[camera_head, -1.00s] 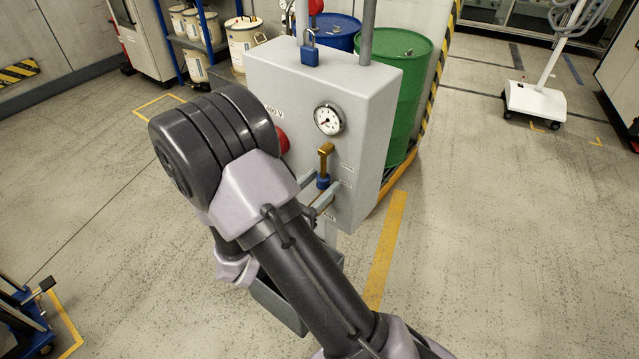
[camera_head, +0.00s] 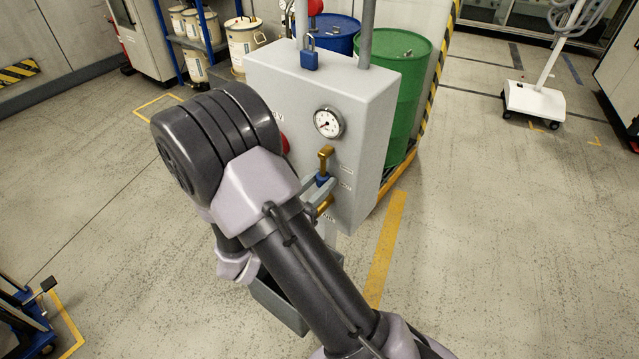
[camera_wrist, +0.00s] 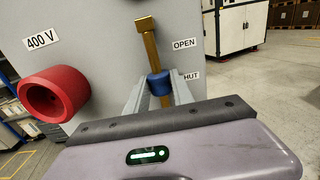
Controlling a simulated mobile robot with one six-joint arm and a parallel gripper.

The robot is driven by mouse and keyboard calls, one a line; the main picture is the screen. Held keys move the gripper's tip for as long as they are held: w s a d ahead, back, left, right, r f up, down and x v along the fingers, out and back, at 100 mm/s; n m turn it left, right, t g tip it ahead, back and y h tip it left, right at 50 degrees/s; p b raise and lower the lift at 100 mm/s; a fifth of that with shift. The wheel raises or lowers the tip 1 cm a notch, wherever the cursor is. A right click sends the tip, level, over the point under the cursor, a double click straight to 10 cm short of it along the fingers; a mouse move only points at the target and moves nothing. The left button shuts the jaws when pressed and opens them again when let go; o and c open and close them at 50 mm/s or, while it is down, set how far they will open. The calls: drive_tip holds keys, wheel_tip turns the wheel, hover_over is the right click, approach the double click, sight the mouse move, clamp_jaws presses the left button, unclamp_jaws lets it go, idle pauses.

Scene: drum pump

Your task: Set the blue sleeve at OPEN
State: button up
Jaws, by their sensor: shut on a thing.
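The blue sleeve (camera_wrist: 159,83) sits around a brass bar (camera_wrist: 150,45) on the front of a grey panel (camera_head: 350,155). My gripper (camera_wrist: 159,90) is shut on the sleeve, with one finger on each side. In the wrist view the sleeve is beside the partly hidden SHUT label (camera_wrist: 191,76), below the OPEN label (camera_wrist: 184,44). The bar rises above the sleeve to a square brass head. In the head view the sleeve (camera_head: 322,179) is small and partly hidden by my fingers (camera_head: 322,184).
A gauge (camera_head: 328,122) and a blue padlock (camera_head: 310,60) are higher on the panel. A green drum (camera_head: 405,90) stands behind it.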

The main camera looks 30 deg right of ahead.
drive_tip(key=shift+r+p, duration=0.85)
drive_tip(key=shift+r, duration=0.3)
drive_tip(key=shift+r+p, duration=0.25)
drive_tip(key=shift+p, duration=0.05)
drive_tip(key=o, duration=1.1)
drive_tip(key=shift+o, duration=0.2)
drive_tip(key=shift+f, duration=0.1)
drive_tip(key=p+v, duration=0.1)
drive_tip(key=v, duration=0.8)
